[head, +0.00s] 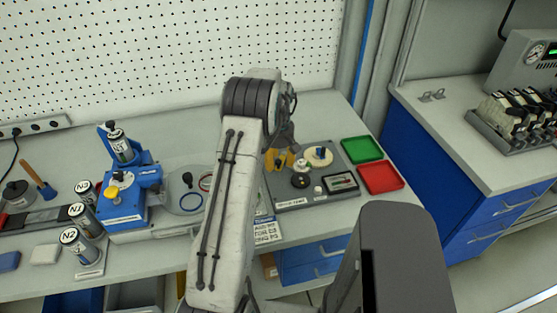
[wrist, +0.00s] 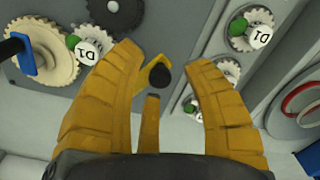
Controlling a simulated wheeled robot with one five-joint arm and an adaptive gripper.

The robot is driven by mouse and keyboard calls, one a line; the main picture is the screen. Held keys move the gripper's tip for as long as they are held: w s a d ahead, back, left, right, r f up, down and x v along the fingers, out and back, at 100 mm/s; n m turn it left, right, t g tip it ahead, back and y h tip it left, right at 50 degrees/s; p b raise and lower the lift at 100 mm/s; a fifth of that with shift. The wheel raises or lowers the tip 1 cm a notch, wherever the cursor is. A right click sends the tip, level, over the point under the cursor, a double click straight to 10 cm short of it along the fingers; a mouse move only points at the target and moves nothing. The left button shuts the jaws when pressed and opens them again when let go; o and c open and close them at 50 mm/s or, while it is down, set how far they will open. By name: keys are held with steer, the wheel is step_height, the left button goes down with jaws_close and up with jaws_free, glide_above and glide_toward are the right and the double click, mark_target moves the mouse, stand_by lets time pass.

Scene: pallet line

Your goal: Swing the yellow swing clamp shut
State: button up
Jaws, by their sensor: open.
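In the wrist view, a yellow piece with a dark rounded knob (wrist: 150,74), which looks like the swing clamp, sits over the grey plate (wrist: 180,35) between my finger tips. A narrow yellow bar (wrist: 152,122) shows below it; I cannot tell whether it belongs to the clamp. My gripper (wrist: 162,62) is open, its two broad yellow fingers on either side of the knob. I cannot tell whether they touch it. In the head view, my gripper (head: 279,160) is low at the plate's left end, and my arm hides much of that spot.
A cream gear with a blue handle (wrist: 22,55) lies left on the plate; gears with D1 tags stand around. In the head view, green (head: 362,150) and red (head: 380,178) trays lie right of the plate. A blue fixture (head: 125,205) stands left of my arm.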

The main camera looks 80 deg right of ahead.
jaws_close()
stand_by(0.4)
